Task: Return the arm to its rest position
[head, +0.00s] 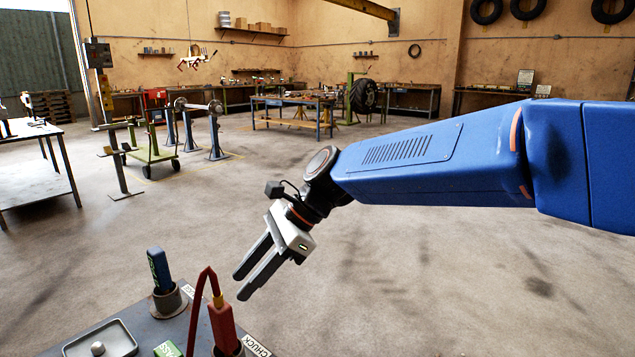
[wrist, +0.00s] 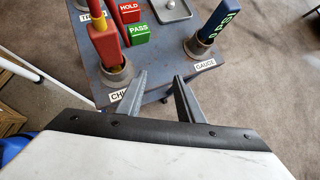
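My blue arm (head: 430,165) reaches from the right edge to the middle of the head view. My gripper (head: 241,286) points down and left above the near edge of a grey tool stand (head: 135,308). In the wrist view, my gripper's two fingers (wrist: 160,77) are apart with nothing between them. A red tool (head: 223,325) stands in a holder labelled CHUCK, left of the fingers in the wrist view (wrist: 105,42). A blue tool (head: 159,268) stands in the holder labelled GAUGE, right of the fingers in the wrist view (wrist: 214,24). Neither tool is in the gripper.
The stand also carries a shallow tray (head: 122,343), a green PASS block (wrist: 137,34) and a red HOLD block (wrist: 127,11). A work table (head: 28,130) stands at left. Axle stands (head: 214,135) and benches (head: 293,101) are farther back. Open floor (head: 400,280) lies below my arm.

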